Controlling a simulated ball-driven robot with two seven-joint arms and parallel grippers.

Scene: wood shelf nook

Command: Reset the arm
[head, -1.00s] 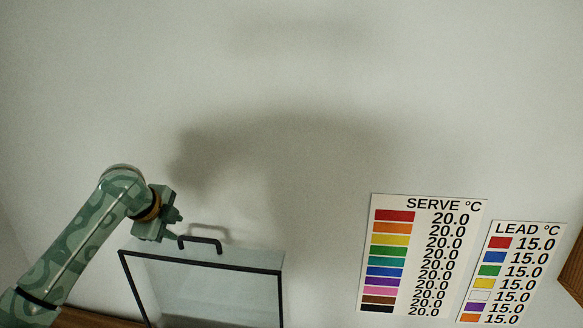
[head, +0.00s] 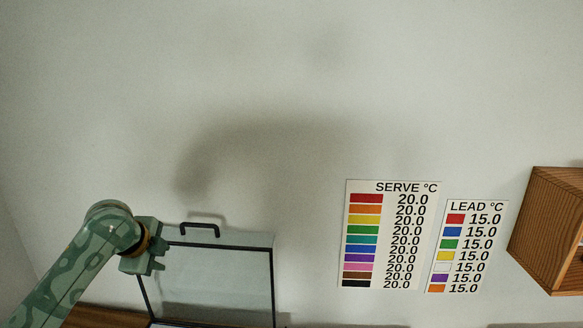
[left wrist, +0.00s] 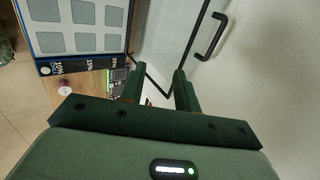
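My left gripper (head: 160,255) hangs at the lower left of the head view, at the end of a green patterned arm. It is left of and slightly below the black handle (head: 200,228) of a clear, black-edged panel (head: 215,275). It looks apart from the handle. In the left wrist view, the two green fingers (left wrist: 158,82) stand apart with nothing held between them. The handle (left wrist: 211,37) shows to their upper right, against the clear panel (left wrist: 172,30). My right gripper is not in view.
Two charts, SERVE °C (head: 390,235) and LEAD °C (head: 467,246), are on the pale wall. A wooden box (head: 550,230) juts in at the right. In the left wrist view, a blue-edged tray (left wrist: 75,30) and a small purple-topped item (left wrist: 65,88) lie left.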

